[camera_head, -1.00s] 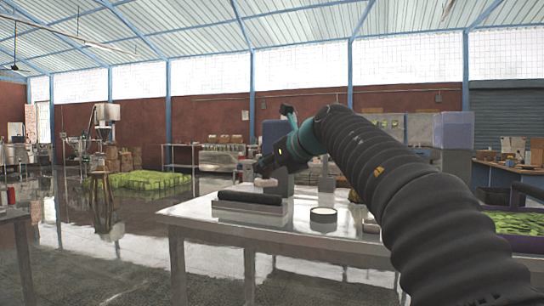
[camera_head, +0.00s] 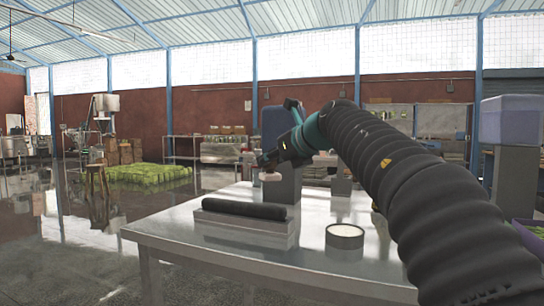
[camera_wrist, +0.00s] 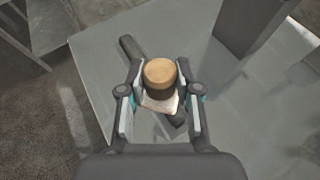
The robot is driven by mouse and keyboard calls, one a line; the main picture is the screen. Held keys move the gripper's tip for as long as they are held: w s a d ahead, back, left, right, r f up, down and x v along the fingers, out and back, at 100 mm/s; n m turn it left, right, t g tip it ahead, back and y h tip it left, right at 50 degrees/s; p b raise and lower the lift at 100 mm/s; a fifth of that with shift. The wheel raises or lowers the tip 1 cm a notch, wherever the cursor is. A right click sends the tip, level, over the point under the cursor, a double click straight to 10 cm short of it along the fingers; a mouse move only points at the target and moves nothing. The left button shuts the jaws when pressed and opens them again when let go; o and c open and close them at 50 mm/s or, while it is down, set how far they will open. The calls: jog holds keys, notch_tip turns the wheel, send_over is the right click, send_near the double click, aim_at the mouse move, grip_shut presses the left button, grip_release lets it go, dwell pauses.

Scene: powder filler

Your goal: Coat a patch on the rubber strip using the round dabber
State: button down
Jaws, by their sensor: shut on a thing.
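My gripper (camera_head: 266,167) is shut on the round dabber (camera_wrist: 160,76), which has a tan wooden top, a dark band and a pale base. The dabber's pale base (camera_head: 270,177) also shows below my gripper in the head view. The black rubber strip (camera_head: 243,209) lies on a low grey block (camera_head: 244,222) on the metal table. In the wrist view the strip (camera_wrist: 130,46) runs diagonally behind the dabber, which hides its middle. The dabber appears above and apart from the strip in the head view. A round dark-rimmed dish (camera_head: 345,238) with white contents stands right of the strip.
The metal table (camera_head: 300,262) has bare room around the block and dish. A tall grey post (camera_head: 282,185) stands behind my gripper; it also shows at the wrist view's upper right (camera_wrist: 248,25). A purple crate (camera_head: 528,238) is at the far right.

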aim_at(276, 178)
jog(key=shift+s+f+b, duration=0.1)
jog(key=shift+f+b, duration=1.9)
jog(key=shift+f, duration=0.55)
jog(key=shift+f+b, duration=0.55)
jog(key=shift+f, duration=0.4)
jog(key=shift+w+d+r+p, duration=0.15)
jog(key=shift+w+d+p, duration=0.1)
jog(key=shift+w+p, duration=0.35)
jog(key=shift+w+d+p, duration=0.25)
jog(key=shift+w+p, duration=0.3)
jog(key=shift+w, duration=0.1)
jog(key=shift+w+d+p, duration=0.2)
jog(key=shift+w+p, duration=0.35)
jog(key=shift+w, duration=0.1)
jog(key=shift+w+a+f+p, duration=0.1)
jog(key=shift+w+a+p, duration=0.05)
jog(key=shift+a+p, duration=0.3)
jog(key=shift+w+a+f+p, duration=0.15)
jog(key=shift+a+p, duration=0.1)
jog(key=shift+a, duration=0.25)
jog(key=shift+s+a+r, duration=0.1)
jog(key=shift+s+a, duration=0.15)
jog(key=shift+s, duration=0.35)
jog(key=shift+s+a+f, duration=0.1)
jog(key=shift+s+a, duration=0.15)
jog(key=shift+s, duration=0.4)
jog(key=shift+s+a+r, duration=0.1)
jog(key=shift+s+a, duration=0.15)
jog(key=shift+s, duration=0.35)
